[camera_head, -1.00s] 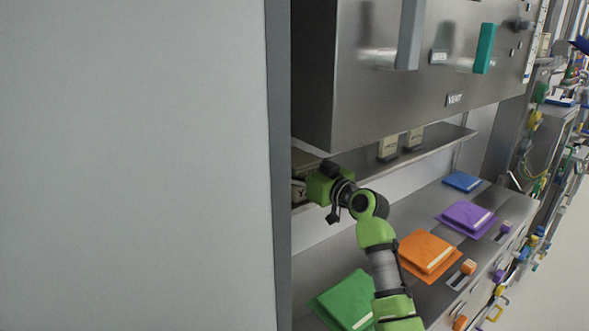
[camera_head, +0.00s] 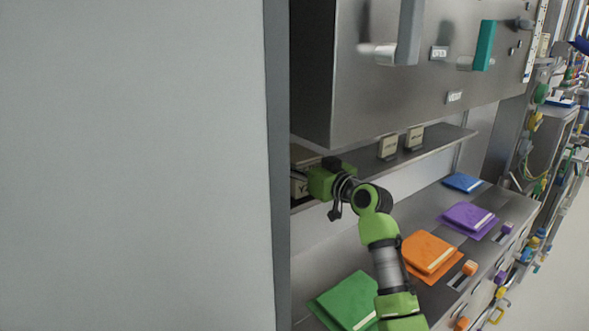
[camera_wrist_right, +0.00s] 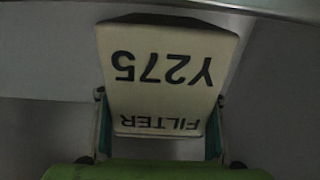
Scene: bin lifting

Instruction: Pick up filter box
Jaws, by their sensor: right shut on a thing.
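The filter box (camera_wrist_right: 165,70) is cream-coloured, with "FILTER" and "Y275" upside down in the right wrist view. My right gripper (camera_wrist_right: 160,132) has a finger on each side of its lower part and is shut on it. I cannot tell whether the box touches the shelf. My left gripper is not in view.
A metal shelf (camera_head: 440,145) carries two other cream boxes (camera_head: 388,148). A steel cabinet (camera_head: 400,105) hangs close above it. A large grey panel (camera_head: 130,165) blocks the left. Green, orange, purple and blue folder-like items lie on the counter (camera_head: 512,208) below.

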